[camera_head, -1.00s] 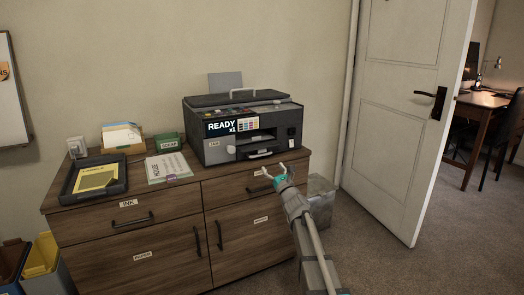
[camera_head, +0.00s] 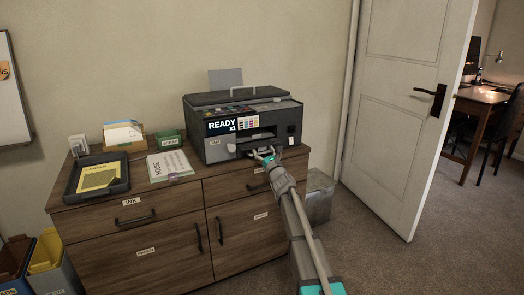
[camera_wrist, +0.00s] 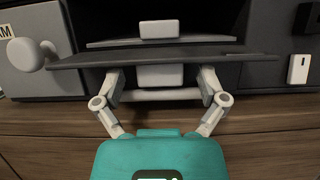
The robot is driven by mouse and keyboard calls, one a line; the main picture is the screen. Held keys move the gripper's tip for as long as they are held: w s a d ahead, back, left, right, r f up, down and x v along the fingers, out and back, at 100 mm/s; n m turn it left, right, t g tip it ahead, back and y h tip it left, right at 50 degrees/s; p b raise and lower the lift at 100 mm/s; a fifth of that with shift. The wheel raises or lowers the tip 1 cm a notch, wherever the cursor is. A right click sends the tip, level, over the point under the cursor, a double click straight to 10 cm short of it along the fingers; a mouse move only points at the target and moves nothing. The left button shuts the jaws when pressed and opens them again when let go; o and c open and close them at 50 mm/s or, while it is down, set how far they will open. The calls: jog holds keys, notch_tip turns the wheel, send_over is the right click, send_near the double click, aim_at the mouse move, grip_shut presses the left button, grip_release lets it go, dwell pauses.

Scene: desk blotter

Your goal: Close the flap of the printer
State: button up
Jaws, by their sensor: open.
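The dark printer (camera_head: 212,152) stands on the wooden cabinet with its display reading READY. In the wrist view, a thin dark flap (camera_wrist: 190,57) sticks out from the printer's front, roughly level, below the dark opening. Pale blocks show above and below it. My gripper (camera_head: 264,154) is at the lower front of the printer. In the wrist view, the gripper (camera_wrist: 162,75) is open, with its two fingers apart beneath the flap's front edge. The flap hides the fingertips, so I cannot tell whether they touch it. A pale bar runs between the fingers, below the flap.
A round pale knob (camera_wrist: 27,54) lies left of the flap and a white switch (camera_wrist: 298,69) lies right. Papers (camera_head: 169,165) and a black tray (camera_head: 68,188) occupy the cabinet's left. A bin (camera_head: 318,197) stands right of the cabinet, near the open door (camera_head: 400,120).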

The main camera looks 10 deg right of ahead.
jog(key=c, duration=1.2)
jog(key=shift+o, duration=0.2)
